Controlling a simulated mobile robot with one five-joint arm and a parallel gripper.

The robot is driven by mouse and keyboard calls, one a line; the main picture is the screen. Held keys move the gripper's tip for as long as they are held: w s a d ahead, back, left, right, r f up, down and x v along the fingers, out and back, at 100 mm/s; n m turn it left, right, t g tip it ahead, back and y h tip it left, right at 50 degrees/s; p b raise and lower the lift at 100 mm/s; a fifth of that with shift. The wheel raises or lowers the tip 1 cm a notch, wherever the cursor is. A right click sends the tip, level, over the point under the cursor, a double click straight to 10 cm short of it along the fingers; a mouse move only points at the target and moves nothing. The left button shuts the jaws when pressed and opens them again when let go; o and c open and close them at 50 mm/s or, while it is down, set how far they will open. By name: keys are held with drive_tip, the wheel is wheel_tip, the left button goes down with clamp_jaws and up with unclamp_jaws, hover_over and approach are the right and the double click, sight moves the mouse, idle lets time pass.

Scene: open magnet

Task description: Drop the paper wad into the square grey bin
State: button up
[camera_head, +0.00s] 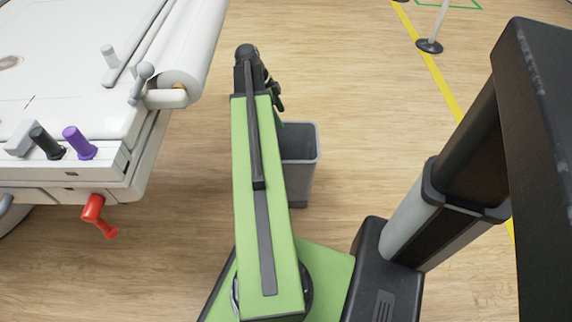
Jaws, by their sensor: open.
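The square grey bin (313,161) stands on the wooden floor, just right of my green arm. My arm hides its left side, and the part of its inside that I see looks empty. My gripper (277,97) is at the far end of the arm, above and slightly beyond the bin's left part in the picture. It is open, small and dark, and largely hidden by the arm. I see no paper wad in this view. I cannot tell if one lies in the hidden part of the bin.
A white padded table (60,110) with a white roll (194,50) at its edge fills the left. Purple (78,141) and red handles (97,213) stick out from it. A post on a round black base (429,46) stands by a yellow floor line. Floor right of the bin is clear.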

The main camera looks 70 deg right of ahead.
drive_tip(key=p+v, duration=0.3)
drive_tip(key=v, duration=0.3)
drive_tip(key=shift+p, duration=0.4)
drive_tip(key=shift+f, duration=0.1)
